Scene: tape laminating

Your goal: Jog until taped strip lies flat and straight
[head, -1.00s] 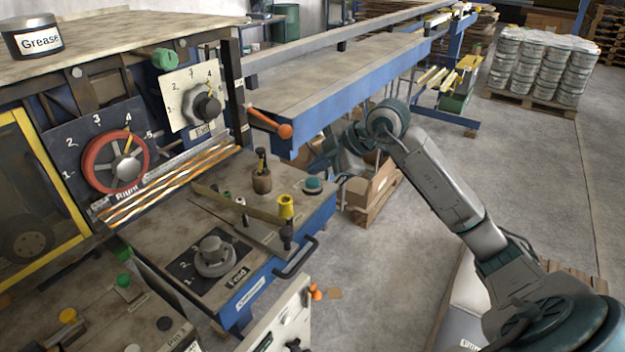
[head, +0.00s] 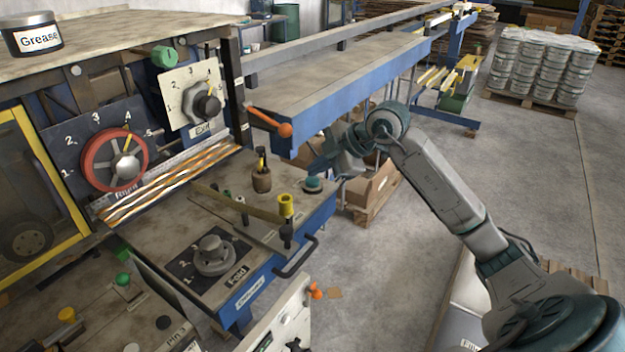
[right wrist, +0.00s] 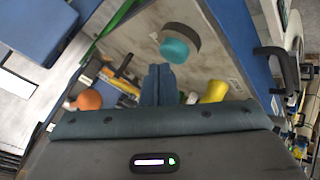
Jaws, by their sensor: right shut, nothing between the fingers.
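Orange and pale striped strips (head: 175,180) run slantwise along the machine front in the head view, below the red handwheel (head: 115,160). They look straight; fine detail is too small to tell. A round teal push button (head: 313,183) on a dark base sits at the right back corner of the machine's bench. It also shows in the right wrist view (right wrist: 175,49). My right gripper (head: 318,168) is just behind and above this button. In the right wrist view my right gripper's fingers (right wrist: 160,72) are shut and empty, close to the button; contact cannot be told. My left gripper is out of view.
An orange-knobbed lever (head: 283,130) juts out near my right gripper. A long blue-edged table (head: 345,85) extends behind.

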